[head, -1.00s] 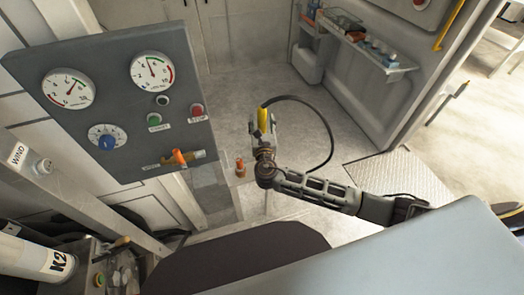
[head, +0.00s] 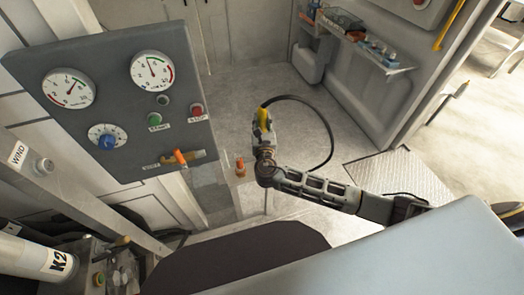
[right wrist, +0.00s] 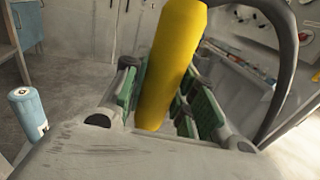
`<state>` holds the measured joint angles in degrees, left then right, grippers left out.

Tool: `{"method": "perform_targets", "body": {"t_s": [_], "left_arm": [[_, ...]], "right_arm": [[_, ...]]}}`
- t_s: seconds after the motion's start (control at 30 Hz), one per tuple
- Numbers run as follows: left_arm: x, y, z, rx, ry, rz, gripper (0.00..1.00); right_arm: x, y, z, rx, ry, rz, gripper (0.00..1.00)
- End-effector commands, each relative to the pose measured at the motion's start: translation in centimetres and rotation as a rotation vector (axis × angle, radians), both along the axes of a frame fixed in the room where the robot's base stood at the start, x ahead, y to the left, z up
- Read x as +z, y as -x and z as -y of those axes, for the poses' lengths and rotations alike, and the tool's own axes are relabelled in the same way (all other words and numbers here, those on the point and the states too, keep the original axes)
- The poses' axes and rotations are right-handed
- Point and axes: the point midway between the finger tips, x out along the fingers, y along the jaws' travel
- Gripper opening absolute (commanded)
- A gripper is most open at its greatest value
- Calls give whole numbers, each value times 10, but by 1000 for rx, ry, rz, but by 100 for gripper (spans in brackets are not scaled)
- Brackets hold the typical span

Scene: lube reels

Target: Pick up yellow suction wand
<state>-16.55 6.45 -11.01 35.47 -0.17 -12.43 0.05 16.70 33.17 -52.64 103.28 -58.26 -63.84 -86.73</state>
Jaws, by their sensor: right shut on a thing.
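The yellow suction wand (head: 263,118) shows in the head view at the end of my right arm, with a dark hose curving from its top to the right and down. My right gripper (head: 264,136) is shut on the wand. In the right wrist view the yellow wand (right wrist: 168,65) stands slightly tilted between the green-padded fingers of the right gripper (right wrist: 160,95), and the black hose (right wrist: 285,60) arcs at the right. The wand's lower end is partly hidden by the gripper. My left gripper is not in view.
A grey gauge panel (head: 112,95) with an orange-handled valve (head: 181,157) stands at the left. A small orange-topped fitting (head: 240,167) is just left of the gripper. A wall shelf (head: 375,50) holds bottles at the back right. Open floor (head: 235,90) lies behind the wand.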

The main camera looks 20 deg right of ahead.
Motion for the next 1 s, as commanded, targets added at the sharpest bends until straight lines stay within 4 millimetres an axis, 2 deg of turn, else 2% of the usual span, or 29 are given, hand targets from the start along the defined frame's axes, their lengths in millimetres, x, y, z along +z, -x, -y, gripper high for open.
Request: {"method": "perform_targets", "body": {"t_s": [0.4,0.57,0.77,1.0], "left_arm": [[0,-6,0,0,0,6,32],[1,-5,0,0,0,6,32],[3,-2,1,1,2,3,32],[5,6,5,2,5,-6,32]], "right_arm": [[1,0,0,0,0,2,0],[8,0,0,0,-1,3,0],[28,0,0,0,-2,4,0],[64,0,0,-1,-1,3,0]]}}
